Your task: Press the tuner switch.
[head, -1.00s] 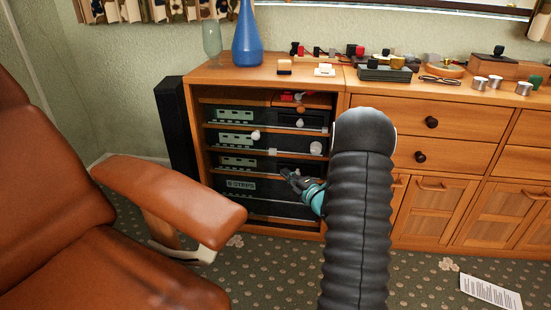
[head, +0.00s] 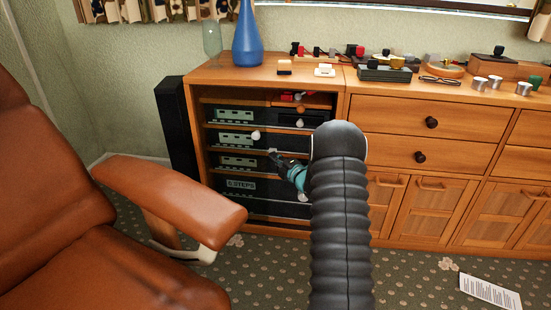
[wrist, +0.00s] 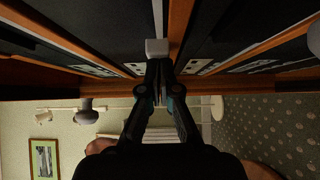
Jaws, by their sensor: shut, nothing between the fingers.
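The open cabinet bay (head: 193,160) holds a stack of black audio units. A small pale grey block-shaped switch (head: 272,151) sits on the front of the stack, right of the middle; labels are too small to tell whether its unit is the tuner. My gripper (head: 274,157) is shut and empty, its tips at or just below this switch. In the wrist view the switch (wrist: 157,47) stands just beyond the closed fingertips (wrist: 160,67); I cannot tell whether they touch. My arm hides the right part of the lower units.
Pale round knobs (head: 256,135) project from the units close by. Wooden shelf edges frame the stack. A brown leather armchair (head: 165,190) stands at front left, a black speaker (head: 174,130) beside the cabinet. Small items crowd the cabinet top.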

